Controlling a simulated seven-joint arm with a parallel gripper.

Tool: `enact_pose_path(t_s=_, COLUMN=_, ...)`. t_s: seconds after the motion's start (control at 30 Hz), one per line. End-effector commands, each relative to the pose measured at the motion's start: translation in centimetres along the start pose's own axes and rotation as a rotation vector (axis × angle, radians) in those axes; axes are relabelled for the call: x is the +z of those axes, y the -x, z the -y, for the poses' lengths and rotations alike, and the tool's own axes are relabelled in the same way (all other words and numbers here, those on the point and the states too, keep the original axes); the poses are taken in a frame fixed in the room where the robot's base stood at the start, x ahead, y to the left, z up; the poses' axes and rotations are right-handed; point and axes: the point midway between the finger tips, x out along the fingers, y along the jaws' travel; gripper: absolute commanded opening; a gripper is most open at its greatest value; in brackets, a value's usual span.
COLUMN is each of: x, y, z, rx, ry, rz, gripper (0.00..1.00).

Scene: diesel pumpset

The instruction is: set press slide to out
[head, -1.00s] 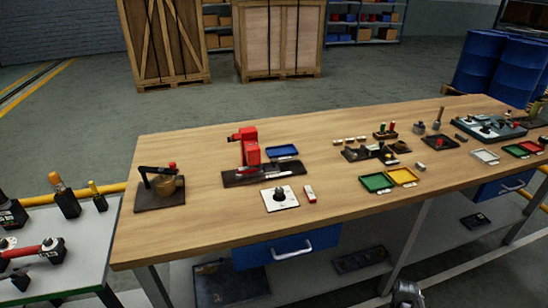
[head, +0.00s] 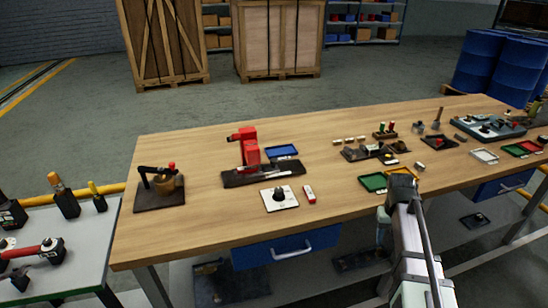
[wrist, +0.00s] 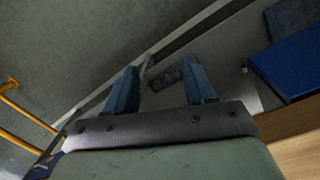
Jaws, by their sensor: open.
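A red press (head: 247,148) stands upright on a long dark base (head: 263,173) in the left-middle of the workbench in the head view. I cannot tell its slide apart at this size, nor how far out it stands. My gripper (wrist: 161,88) shows in the wrist view with its two blue fingers apart and nothing between them. It points down past the bench's front side, away from the press. In the head view my arm rises at the bench's front edge, right of the press. The press is not in the wrist view.
A blue tray (head: 282,151) lies behind the press base. A blue drawer (wrist: 291,64) is near my gripper.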

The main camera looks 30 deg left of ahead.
Motion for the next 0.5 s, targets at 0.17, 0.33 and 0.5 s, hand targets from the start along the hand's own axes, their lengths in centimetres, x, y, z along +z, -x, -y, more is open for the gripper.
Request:
enact_pose_path(t_s=0.17, x=-4.8, y=7.4, z=3.3, rx=0.004, ry=0.039, rz=-0.054, gripper=0.55)
enact_pose_path(t_s=0.33, x=-11.2, y=14.4, z=10.9, rx=-0.012, ry=0.095, rz=-0.08, gripper=0.55)
enact_pose_path(t_s=0.5, x=-16.2, y=19.7, z=20.1, rx=-0.034, ry=0.146, rz=-0.085, gripper=0.55)
